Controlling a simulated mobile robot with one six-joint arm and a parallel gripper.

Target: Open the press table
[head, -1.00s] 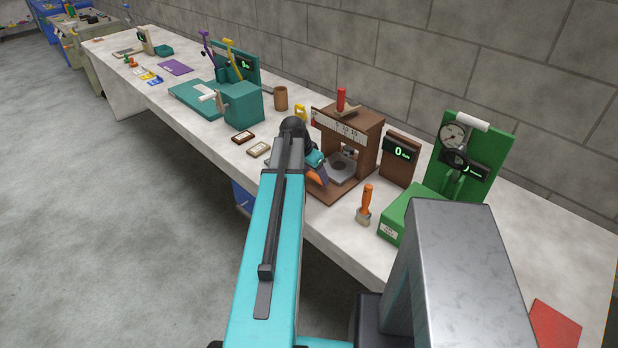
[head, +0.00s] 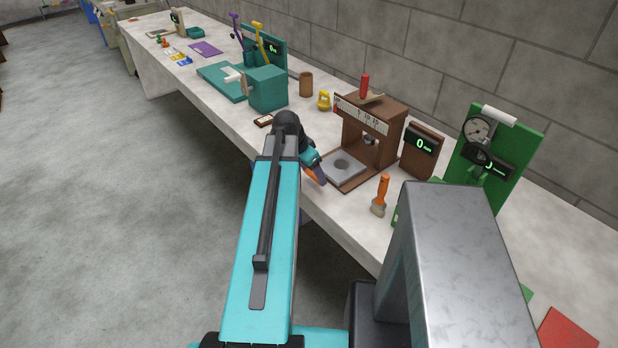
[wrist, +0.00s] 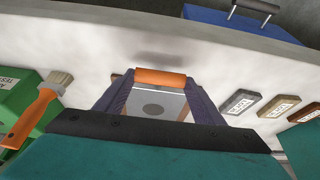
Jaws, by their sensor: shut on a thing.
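The brown press (head: 375,125) stands on the bench, with a red-handled lever on top and a scale strip across its front. Its press table (head: 345,168), a light plate with a grey disc, is slid out in front of the press frame. In the wrist view, the plate (wrist: 172,103) shows between my purple fingers, with an orange handle (wrist: 160,77) at its front edge. My gripper (wrist: 160,84) is shut on that handle. In the head view, my arm and gripper partly hide the handle.
A brown display (head: 421,150) and a green gauge stand (head: 497,155) are further right. A teal machine (head: 266,88) and yellow weight (head: 324,101) are behind left. Small labelled blocks (wrist: 240,102) lie nearby.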

